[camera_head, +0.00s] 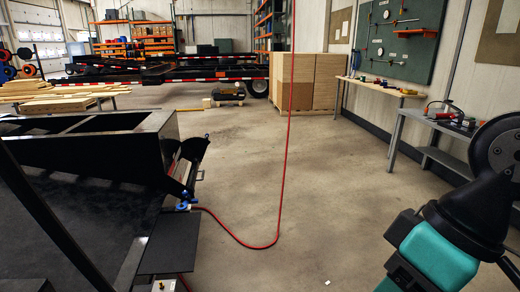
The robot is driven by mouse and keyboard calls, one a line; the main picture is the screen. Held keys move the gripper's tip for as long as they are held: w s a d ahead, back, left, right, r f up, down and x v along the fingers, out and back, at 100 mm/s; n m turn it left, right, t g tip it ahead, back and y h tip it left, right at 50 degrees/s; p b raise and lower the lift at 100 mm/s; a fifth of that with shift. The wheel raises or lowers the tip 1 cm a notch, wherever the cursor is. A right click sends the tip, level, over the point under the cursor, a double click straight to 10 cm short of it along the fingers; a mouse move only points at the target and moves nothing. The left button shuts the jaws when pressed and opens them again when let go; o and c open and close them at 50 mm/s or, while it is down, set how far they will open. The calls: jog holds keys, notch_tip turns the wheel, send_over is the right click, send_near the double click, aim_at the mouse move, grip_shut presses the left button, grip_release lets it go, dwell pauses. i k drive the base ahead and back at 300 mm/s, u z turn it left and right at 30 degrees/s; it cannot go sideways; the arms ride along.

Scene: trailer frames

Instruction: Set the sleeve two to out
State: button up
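I cannot make out for sure which part is sleeve two. A small blue fitting (183,206) sits at the near right corner of the black trailer frame (85,150), at the left of the view. A red hose (284,150) runs from beside this fitting, loops on the floor and rises out of the top of the view. Below the fitting is a flat black plate (168,245). The fitting is too small to tell its setting. A teal and black part of my arm fills the lower right. No gripper fingers show.
Bare concrete floor (325,200) lies between the frame and my arm. A grey bench (430,120) with tools and a wooden bench (385,88) stand along the right wall. Stacked boxes (305,80) and another trailer frame (170,72) are at the back.

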aim_at(191, 180)
jog(key=z, duration=0.3)
jog(key=i, duration=2.1)
jog(key=u, duration=0.2)
jog(key=i, duration=2)
jog(key=u, duration=0.95)
jog(key=i, duration=0.9)
jog(key=u, duration=0.25)
